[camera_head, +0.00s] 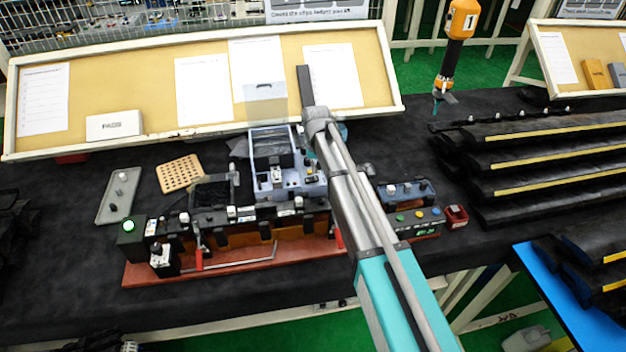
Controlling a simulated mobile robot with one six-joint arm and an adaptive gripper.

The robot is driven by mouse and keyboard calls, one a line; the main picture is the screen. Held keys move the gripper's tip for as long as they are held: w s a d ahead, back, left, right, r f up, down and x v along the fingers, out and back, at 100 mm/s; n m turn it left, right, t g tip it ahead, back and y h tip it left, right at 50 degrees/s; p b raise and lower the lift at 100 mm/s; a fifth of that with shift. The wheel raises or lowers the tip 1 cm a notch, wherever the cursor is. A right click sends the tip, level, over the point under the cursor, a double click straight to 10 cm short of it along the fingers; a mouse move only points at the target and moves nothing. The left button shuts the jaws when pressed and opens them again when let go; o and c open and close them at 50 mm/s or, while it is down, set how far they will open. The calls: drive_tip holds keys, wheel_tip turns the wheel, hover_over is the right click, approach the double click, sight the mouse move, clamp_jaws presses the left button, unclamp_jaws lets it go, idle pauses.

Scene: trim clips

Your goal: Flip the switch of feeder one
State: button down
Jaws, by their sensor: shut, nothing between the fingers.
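A row of bench devices stands on a reddish-brown base board (140,274). A blue-grey device (262,188) with small knobs rises in the middle of the row, partly behind my arm. A small dark blue box (397,191) with switches on top is just right of my arm. No readable label shows which of these is feeder one, and its switch cannot be told apart. My arm reaches from the lower right up over the row.
A dark box with coloured buttons (418,217) and a small red bin (456,215) stand right of my arm. A perforated tan plate (180,173) and a grey tray (118,197) lie left. An orange tool marked 1 (461,20) hangs upper right. Black trim strips (545,157) fill the right side.

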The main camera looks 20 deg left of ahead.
sight(390, 190)
drive_tip(key=shift+f+b, duration=1.25)
drive_tip(key=shift+f, duration=0.1)
idle(1.1)
drive_tip(key=shift+r, duration=0.15)
drive_tip(key=shift+r+p, duration=3.4)
drive_tip(key=shift+p, duration=0.15)
drive_tip(key=shift+d, duration=0.15)
drive_tip(key=s+d+m, duration=0.1)
drive_tip(key=d, duration=0.7)
drive_tip(key=s+d+f+m+b, duration=0.1)
drive_tip(key=s+d, duration=0.1)
drive_tip(key=d, duration=0.5)
drive_tip(key=s+d, duration=0.1)
drive_tip(key=d, duration=0.7)
drive_tip(key=shift+s+d+f+m, duration=0.15)
drive_tip(key=shift+s+d+m, duration=0.1)
drive_tip(key=shift+d+m, duration=0.15)
drive_tip(key=s+d+m, duration=0.1)
drive_tip(key=s+d, duration=0.5)
drive_tip(key=d, duration=0.4)
drive_tip(key=s+d+f+m+b, duration=0.1)
drive_tip(key=s+d+m, duration=0.1)
drive_tip(key=s+d, duration=0.4)
drive_tip(key=d, duration=0.4)
drive_tip(key=shift+s+b, duration=0.3)
drive_tip(key=shift+s, duration=0.05)
